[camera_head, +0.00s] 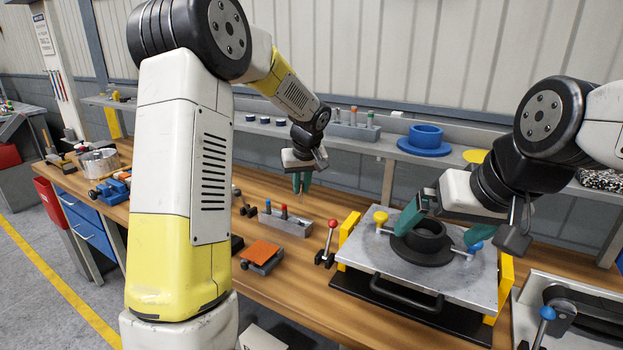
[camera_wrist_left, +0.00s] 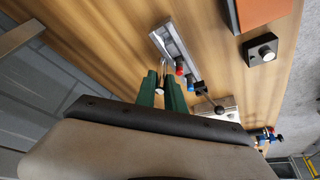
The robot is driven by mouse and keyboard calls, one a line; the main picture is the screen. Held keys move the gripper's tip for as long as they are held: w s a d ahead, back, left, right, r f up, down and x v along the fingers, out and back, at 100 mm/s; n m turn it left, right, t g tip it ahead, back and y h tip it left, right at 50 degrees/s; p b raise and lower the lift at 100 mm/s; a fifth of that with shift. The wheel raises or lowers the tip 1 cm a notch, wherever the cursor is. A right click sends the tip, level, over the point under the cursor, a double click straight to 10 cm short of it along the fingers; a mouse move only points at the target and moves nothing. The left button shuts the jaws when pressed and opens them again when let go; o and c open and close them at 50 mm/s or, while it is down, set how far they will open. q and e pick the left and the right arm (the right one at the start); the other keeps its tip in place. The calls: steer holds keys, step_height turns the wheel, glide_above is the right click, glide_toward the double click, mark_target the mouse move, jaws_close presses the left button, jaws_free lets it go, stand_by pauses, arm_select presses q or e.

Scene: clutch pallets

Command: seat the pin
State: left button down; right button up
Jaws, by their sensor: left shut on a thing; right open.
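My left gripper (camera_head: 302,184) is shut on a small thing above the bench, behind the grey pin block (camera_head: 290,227). In the left wrist view a slim pale piece, probably the pin (camera_wrist_left: 161,90), shows between its green fingers; they hide most of it. The block holds a red-knobbed pin (camera_head: 284,211) and a blue-knobbed pin (camera_head: 268,205). My right gripper (camera_head: 440,228) is open, its green fingers on either side of the black hub (camera_head: 427,234) on the metal plate (camera_head: 385,255). A yellow-knobbed pin (camera_head: 380,217) and a blue-knobbed pin (camera_head: 475,248) stand on the plate.
A red-knobbed lever (camera_head: 331,226) stands left of the plate. An orange-topped block (camera_head: 262,252) sits at the bench's front. A shelf behind carries a blue flanged ring (camera_head: 425,138) and a pin rack (camera_head: 355,130).

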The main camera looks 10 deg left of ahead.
mark_target(302, 201)
arm_select(q)
steer(key=shift+f, duration=2.45)
steer(key=shift+s+f, duration=0.1)
steer(key=shift+f, duration=0.1)
steer(key=shift+f, duration=0.35)
steer(key=shift+f, duration=1.6)
steer(key=c, duration=0.9)
jaws_free()
steer(key=shift+c, duration=0.2)
steer(key=shift+r, duration=3.55)
